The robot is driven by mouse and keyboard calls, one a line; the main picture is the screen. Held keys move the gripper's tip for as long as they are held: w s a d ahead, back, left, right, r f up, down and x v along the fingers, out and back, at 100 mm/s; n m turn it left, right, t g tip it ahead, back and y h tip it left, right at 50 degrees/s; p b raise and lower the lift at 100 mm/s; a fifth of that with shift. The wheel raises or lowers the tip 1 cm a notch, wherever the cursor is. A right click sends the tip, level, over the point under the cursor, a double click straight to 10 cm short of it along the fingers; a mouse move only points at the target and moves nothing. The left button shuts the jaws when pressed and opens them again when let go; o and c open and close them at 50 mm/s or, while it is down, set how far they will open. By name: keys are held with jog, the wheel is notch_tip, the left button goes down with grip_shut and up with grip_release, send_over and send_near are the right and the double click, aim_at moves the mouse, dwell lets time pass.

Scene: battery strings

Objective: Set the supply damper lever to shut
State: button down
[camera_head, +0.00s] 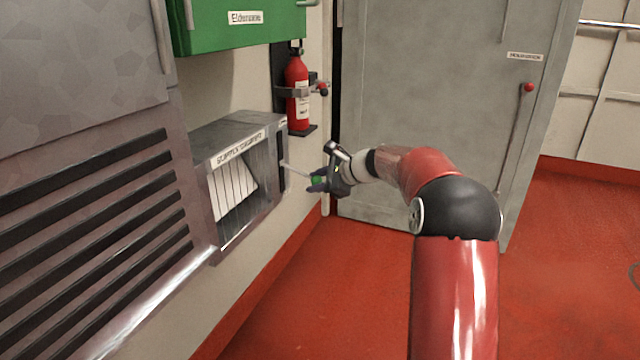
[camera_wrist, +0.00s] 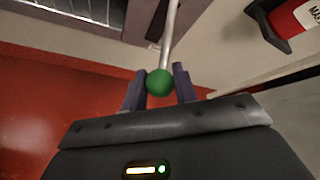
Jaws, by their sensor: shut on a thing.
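The supply damper (camera_head: 262,165) is a grey metal box on the wall with pale slanted slats (camera_head: 232,188) in its front opening. A thin metal lever (camera_head: 297,171) sticks out from its right side toward my gripper. The lever ends in a green ball knob, seen between my fingers in the wrist view (camera_wrist: 159,82). My gripper (camera_head: 316,181) is shut on this knob, with one dark finger on each side. In the wrist view the lever rod (camera_wrist: 170,35) runs up from the knob. The lever's pivot is not clear.
A red fire extinguisher (camera_head: 298,88) hangs on the wall just above and behind the gripper. A green cabinet (camera_head: 240,24) is above the damper. A large louvred grey unit (camera_head: 85,190) stands left. A grey door (camera_head: 430,90) is behind my arm. The red floor (camera_head: 310,290) is clear.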

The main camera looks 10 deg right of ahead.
notch_tip(320, 180, down, 5)
jog(key=w+a, duration=0.1)
jog(key=a, duration=0.1)
jog(key=shift+w+a+f, duration=0.15)
jog(key=shift+w+a, duration=0.1)
jog(key=shift+w, duration=0.05)
jog(key=shift+a, duration=0.1)
dwell(0.4)
jog(key=c, duration=1.2)
grip_release()
jog(key=shift+o, duration=0.4)
jog(key=v, duration=0.8)
jog(key=shift+p, duration=0.4)
